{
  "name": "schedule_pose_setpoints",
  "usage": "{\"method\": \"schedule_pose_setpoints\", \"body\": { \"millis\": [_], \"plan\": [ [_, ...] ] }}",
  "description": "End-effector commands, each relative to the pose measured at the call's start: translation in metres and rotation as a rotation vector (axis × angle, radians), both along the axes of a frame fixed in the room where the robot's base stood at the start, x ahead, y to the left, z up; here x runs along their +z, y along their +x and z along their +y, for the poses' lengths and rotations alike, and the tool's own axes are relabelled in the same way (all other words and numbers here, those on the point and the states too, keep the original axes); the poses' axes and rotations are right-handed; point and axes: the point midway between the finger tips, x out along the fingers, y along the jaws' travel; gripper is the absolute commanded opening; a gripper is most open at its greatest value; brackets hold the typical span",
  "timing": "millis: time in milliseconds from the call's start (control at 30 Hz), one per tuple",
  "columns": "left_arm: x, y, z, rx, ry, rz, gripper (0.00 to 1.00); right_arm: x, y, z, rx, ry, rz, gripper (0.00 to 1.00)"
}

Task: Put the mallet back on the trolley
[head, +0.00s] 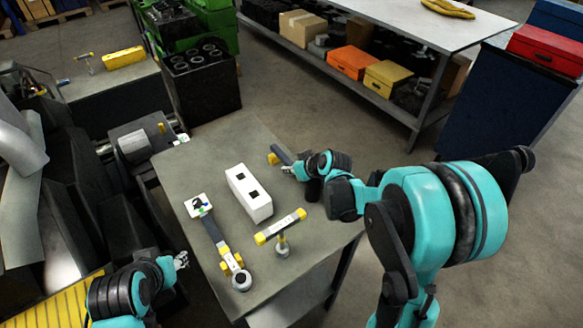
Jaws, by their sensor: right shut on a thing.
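My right gripper (294,170) is at the right edge of the grey-topped trolley (190,160). It is shut on the mallet (281,154), which shows as a dark bar with a yellow part at its left. The gripper hides part of the mallet. The mallet overlaps the trolley top in the picture; I cannot tell whether it touches the top. My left gripper (181,260) is beside the trolley's left edge, low in the picture, with nothing seen in it. Its fingers are too small to tell open from shut.
On the trolley are a white block with dark square holes (249,193), a yellow-ended T-handled tool (281,228) and a long tool with yellow parts (219,240). Dark machinery stands left. A shelved bench (400,25) stands behind. The trolley top's back part is clear.

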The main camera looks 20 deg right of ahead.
Motion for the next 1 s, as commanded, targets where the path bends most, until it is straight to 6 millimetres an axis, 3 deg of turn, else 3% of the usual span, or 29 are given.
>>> {"method": "schedule_pose_setpoints", "body": {
  "millis": [400,433,500,833,1000],
  "plan": [
    [-0.016,0.0,0.0,0.0,0.0,0.0,0.4,-0.018,0.0,0.0,0.0,0.0,-0.001,0.0],
    [-0.014,0.0,0.0,0.0,0.0,0.0,0.4,-0.016,0.0,0.0,0.0,0.0,-0.001,0.25],
    [-0.014,0.0,0.0,0.0,0.0,0.0,0.4,-0.016,0.0,0.0,0.0,0.0,0.0,0.42],
    [-0.014,0.0,0.0,0.0,0.0,0.0,0.4,-0.015,-0.001,0.0,0.0,0.0,0.0,0.42],
    [-0.014,0.0,0.0,0.0,0.0,0.0,0.4,-0.003,-0.012,-0.005,-0.001,-0.001,0.001,0.42]
  ]
}}
